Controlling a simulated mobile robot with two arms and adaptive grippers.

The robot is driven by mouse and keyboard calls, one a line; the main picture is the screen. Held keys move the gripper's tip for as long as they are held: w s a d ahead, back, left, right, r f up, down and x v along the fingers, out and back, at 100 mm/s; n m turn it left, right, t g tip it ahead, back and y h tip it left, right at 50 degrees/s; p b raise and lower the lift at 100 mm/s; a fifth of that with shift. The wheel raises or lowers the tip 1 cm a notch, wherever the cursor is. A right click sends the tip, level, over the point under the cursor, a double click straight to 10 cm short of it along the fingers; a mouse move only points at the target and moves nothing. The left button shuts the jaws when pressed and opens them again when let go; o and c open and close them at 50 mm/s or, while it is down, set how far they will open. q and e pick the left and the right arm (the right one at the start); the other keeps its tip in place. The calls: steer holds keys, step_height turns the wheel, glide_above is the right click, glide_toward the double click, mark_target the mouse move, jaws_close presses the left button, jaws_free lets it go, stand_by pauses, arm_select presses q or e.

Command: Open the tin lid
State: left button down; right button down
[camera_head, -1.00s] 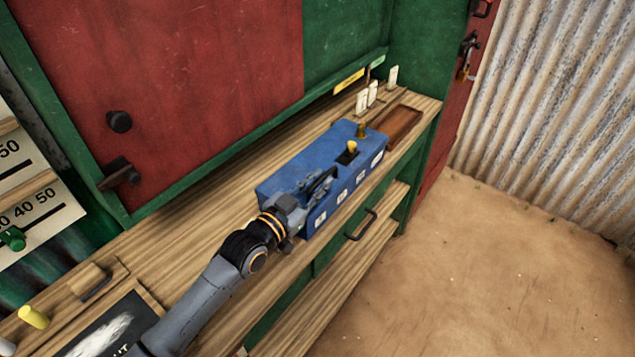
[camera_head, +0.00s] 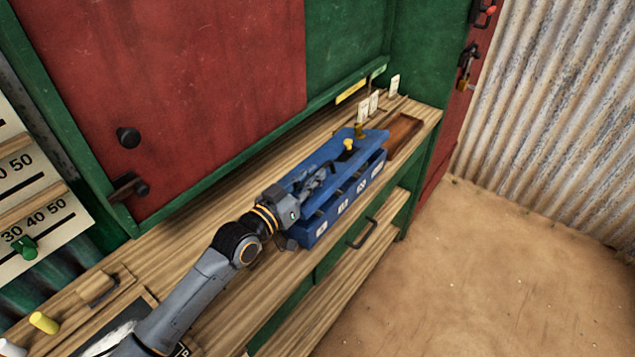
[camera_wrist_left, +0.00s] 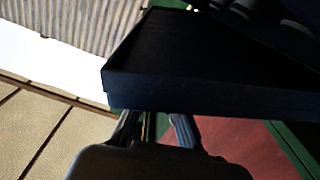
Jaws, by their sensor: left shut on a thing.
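The blue tin (camera_head: 330,218) stands on the wooden counter, with white labels along its front wall. Its blue lid (camera_head: 331,151) is tilted up, its front edge raised, and a dark gap shows between lid and wall. A yellow knob (camera_head: 348,145) shows on the lid. My left gripper (camera_head: 316,182) is at the lid's near side, shut on the lid; its exact grip is partly hidden by the wrist. In the left wrist view a dark slab, seemingly the lid (camera_wrist_left: 205,85), lies just past the fingers. The tin's inside is hidden. My right gripper is out of view.
A brown tray (camera_head: 403,131) lies beyond the tin, with small white cards (camera_head: 374,101) behind it. A red panel (camera_head: 170,80) rises behind the counter. A drawer handle (camera_head: 362,234) sticks out below the tin. Open ground lies to the right.

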arm_select(q)
steer(key=w+a+r+n, duration=0.1)
steer(key=n, duration=0.1)
steer(key=w+a+r+n, duration=0.1)
steer(key=r, duration=0.1)
steer(key=shift+a+r+n, duration=0.15)
steer(key=shift+a+n, duration=0.25)
steer(key=w+a+r+n+b, duration=0.2)
steer(key=w+a+n+b, duration=0.1)
steer(key=a+n, duration=0.3)
steer(key=shift+w+n, duration=0.5)
steer(key=shift+w, duration=0.2)
steer(key=c, duration=1.4)
jaws_free()
